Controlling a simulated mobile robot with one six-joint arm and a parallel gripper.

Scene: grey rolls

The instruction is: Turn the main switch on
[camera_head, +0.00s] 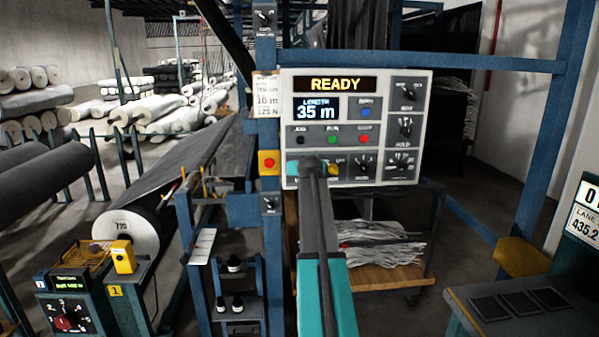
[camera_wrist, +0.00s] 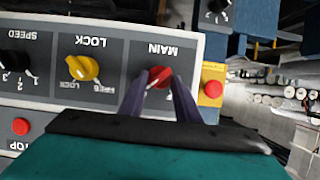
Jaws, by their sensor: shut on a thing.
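The red main switch (camera_wrist: 158,77) sits under the "MAIN" label in the wrist view, which shows the panel upside down. My gripper (camera_head: 311,164) reaches the lower left of the control panel (camera_head: 425,125) in the head view. Its two dark fingers stand on either side of the red knob, shut on it. A pale line on the knob slants, but the on and off marks around it are not readable. In the head view my gripper hides the main switch. The panel's display (camera_head: 336,84) reads "READY", and the length screen (camera_head: 318,108) reads "35 m".
The yellow lock knob (camera_wrist: 86,68) is close beside the main switch. A red button on a yellow box (camera_head: 268,162) is just left of the panel. Other dials and buttons fill the panel. A blue post (camera_head: 272,245) stands left of my arm.

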